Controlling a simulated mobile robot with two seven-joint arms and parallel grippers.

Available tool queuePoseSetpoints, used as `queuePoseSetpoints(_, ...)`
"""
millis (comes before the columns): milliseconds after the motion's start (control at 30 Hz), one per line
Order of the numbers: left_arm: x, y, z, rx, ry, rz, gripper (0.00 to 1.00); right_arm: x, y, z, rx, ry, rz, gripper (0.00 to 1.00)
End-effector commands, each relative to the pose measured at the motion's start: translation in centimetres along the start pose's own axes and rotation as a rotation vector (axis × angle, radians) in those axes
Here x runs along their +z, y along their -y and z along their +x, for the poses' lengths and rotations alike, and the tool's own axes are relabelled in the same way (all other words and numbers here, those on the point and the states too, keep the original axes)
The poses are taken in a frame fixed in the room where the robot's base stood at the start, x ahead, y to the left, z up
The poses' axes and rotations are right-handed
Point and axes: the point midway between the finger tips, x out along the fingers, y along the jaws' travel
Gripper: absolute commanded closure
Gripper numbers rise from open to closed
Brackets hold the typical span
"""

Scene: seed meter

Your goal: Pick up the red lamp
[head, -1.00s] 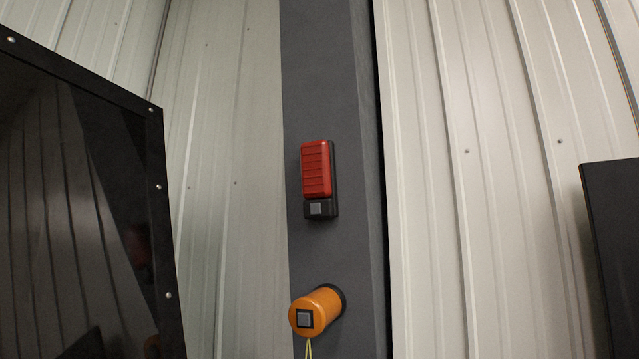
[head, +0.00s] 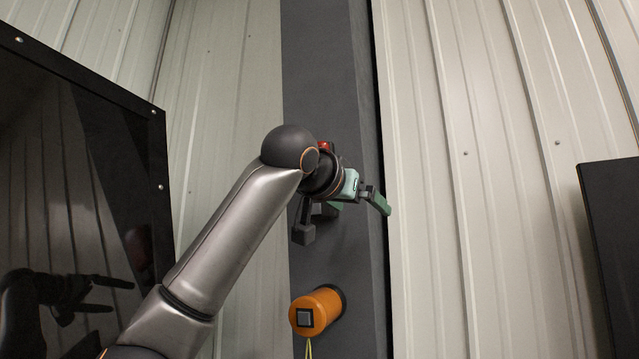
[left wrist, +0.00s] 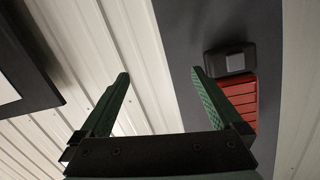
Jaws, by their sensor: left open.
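The red lamp (head: 326,146) is on the dark grey post, and my left arm hides most of it in the head view. In the left wrist view its ribbed red body (left wrist: 241,101) and black end with a grey square (left wrist: 231,61) show beside the right-hand finger, which overlaps part of the red body. My left gripper (head: 356,208) is in front of the post, open and empty. In the left wrist view its two green fingers (left wrist: 160,74) are spread apart, with the lamp outside them to the right. My right gripper is not in view.
An orange cylinder (head: 317,310) with a cord sticks out of the post (head: 325,60) below the gripper. A glossy black panel (head: 80,180) stands at the left and reflects my arm. A dark panel (head: 612,230) is at the right. Pale ribbed wall (head: 480,200) lies behind.

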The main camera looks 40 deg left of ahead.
Motion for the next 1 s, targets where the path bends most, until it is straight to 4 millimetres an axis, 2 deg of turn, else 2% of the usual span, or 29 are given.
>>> queuePoseSetpoints(33, -1.4, 2.3, -2.3, -0.024, -0.023, -0.039, 0.0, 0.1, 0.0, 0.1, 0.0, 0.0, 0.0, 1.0)
queuePoseSetpoints(100, -2.7, 4.7, -4.8, -0.046, -0.043, -0.085, 0.0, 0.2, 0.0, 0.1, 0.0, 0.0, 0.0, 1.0)
queuePoseSetpoints(200, -4.0, 7.4, -7.7, -0.066, -0.066, -0.138, 0.0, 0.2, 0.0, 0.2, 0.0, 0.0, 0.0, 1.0)
queuePoseSetpoints(300, -4.6, 9.2, -9.8, -0.078, -0.081, -0.175, 0.0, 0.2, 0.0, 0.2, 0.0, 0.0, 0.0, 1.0)
queuePoseSetpoints(400, -4.9, 10.1, -10.6, -0.083, -0.087, -0.195, 0.0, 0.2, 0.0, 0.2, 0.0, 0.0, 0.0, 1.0)
queuePoseSetpoints(500, -5.2, 10.5, -9.9, -0.086, -0.088, -0.2, 0.0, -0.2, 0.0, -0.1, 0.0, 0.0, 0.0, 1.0)
queuePoseSetpoints(800, -5.8, 10.9, -4.8, -0.085, -0.089, -0.2, 0.0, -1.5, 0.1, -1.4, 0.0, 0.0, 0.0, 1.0)
queuePoseSetpoints(1000, -5.9, 10.9, -3.5, -0.085, -0.09, -0.199, 0.0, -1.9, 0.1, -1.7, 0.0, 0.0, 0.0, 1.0)
